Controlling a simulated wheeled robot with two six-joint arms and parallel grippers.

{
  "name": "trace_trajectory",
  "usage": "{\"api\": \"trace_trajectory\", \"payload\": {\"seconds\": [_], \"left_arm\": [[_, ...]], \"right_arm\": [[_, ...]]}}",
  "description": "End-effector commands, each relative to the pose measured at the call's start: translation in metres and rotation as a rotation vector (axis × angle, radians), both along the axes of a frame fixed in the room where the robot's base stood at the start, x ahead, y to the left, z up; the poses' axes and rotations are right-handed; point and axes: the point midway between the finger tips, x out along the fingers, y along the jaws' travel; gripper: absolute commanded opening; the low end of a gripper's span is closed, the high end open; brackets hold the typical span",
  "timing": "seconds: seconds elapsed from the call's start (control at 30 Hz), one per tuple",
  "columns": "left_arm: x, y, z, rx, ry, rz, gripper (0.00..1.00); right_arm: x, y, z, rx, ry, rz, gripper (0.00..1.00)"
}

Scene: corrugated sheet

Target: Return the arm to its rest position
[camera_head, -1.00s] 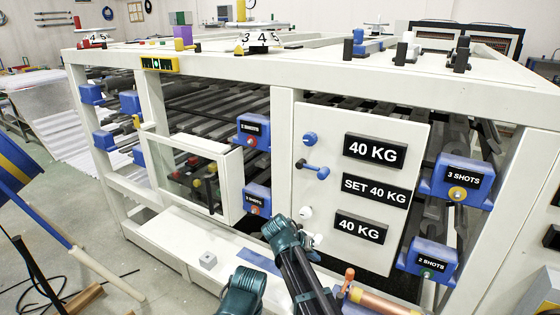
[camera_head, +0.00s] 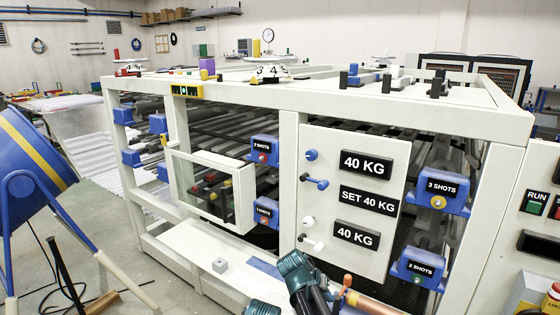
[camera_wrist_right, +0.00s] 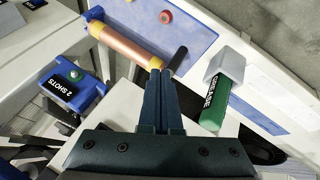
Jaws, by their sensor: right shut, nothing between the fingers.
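My right gripper (camera_wrist_right: 160,78) shows in the right wrist view with its two dark fingers together and nothing between them. In the head view, teal and dark links of my arm (camera_head: 302,275) come in at the bottom centre, in front of the white machine frame (camera_head: 400,90). The fingertips are not clear there. My left gripper is not in view.
The copper roller (camera_wrist_right: 125,47) lies by a blue tray (camera_wrist_right: 185,25), beside a green-and-grey cylinder (camera_wrist_right: 215,112). A blue "2 SHOTS" box (camera_wrist_right: 75,85) is at left. The white 40 KG panel (camera_head: 325,220) faces me. A blue drum (camera_head: 30,150) stands left on open floor.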

Motion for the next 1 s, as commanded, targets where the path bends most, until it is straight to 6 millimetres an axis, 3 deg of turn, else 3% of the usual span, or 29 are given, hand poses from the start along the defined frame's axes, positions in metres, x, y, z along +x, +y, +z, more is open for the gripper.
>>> {"api": "trace_trajectory", "payload": {"seconds": [0.33, 0.7, 0.8, 1.0], "left_arm": [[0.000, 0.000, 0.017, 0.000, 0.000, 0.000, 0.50], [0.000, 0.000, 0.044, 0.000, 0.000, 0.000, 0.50], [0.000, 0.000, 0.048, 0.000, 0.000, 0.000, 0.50], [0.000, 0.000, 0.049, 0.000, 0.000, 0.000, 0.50]], "right_arm": [[-0.063, 0.023, 0.001, 0.085, 0.148, 0.125, 0.00], [-0.183, 0.068, 0.008, 0.270, 0.405, 0.420, 0.00], [-0.207, 0.077, 0.011, 0.312, 0.455, 0.491, 0.00], [-0.219, 0.083, 0.011, 0.339, 0.485, 0.537, 0.00]]}}
